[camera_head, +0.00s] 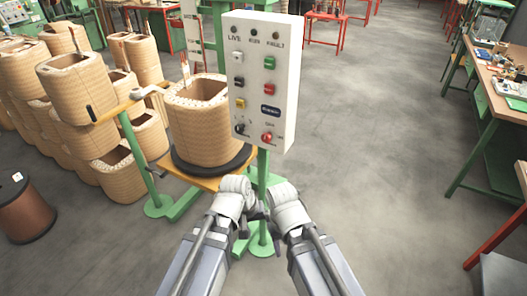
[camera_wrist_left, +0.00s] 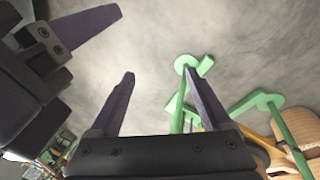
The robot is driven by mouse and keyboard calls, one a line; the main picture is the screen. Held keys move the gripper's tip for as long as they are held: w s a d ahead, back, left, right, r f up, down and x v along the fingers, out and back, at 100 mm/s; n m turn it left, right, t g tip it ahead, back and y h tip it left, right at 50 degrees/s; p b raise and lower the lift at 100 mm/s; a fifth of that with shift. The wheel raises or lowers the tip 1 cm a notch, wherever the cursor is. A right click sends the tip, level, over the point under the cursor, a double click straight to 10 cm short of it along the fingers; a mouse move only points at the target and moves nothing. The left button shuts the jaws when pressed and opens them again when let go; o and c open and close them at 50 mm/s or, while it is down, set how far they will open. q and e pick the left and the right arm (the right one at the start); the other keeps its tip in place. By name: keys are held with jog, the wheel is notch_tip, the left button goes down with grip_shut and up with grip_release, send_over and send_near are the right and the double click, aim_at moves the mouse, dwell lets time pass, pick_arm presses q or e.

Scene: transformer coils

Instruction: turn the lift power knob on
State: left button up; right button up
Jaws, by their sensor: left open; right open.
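A white control panel (camera_head: 280,85) stands upright on a green post in the head view. Its lower part has a black knob (camera_head: 240,129) on the left and a red knob (camera_head: 267,138) on the right. The labels beside them are too small to read, so I cannot tell which is the lift power knob. My left gripper (camera_head: 254,203) is below the panel, apart from the knobs. In the left wrist view my left gripper (camera_wrist_left: 159,75) is open and empty, with floor between its fingers. My right gripper (camera_head: 268,210) is close beside it, its fingers mostly hidden.
A wound coil (camera_head: 208,125) sits on a stand behind and left of the panel. Several coils are stacked at the left, near a brown drum (camera_head: 24,208). A workbench (camera_head: 495,90) stands at the right. The floor (camera_head: 375,150) between panel and bench is clear.

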pick_arm(q)
jog(key=w+d+f+n+t+h+b, duration=0.2)
jog(key=w+f+n+b, duration=0.1)
jog(key=w, duration=0.2)
jog(key=n+t+h+b, duration=0.4)
jog(key=n+t+b, duration=0.55)
jog(key=n, duration=1.75)
send_near(265, 139)
jog(key=d+f+t+p, duration=0.1)
jog(key=f+t+p, duration=0.1)
jog(key=t+p, duration=0.1)
jog(key=shift+x, duration=3.85)
jog(key=shift+s, duration=0.1)
pick_arm(e)
notch_tip(265, 139, down, 12)
jog(key=shift+f, duration=0.15)
pick_arm(q)
grip_shut()
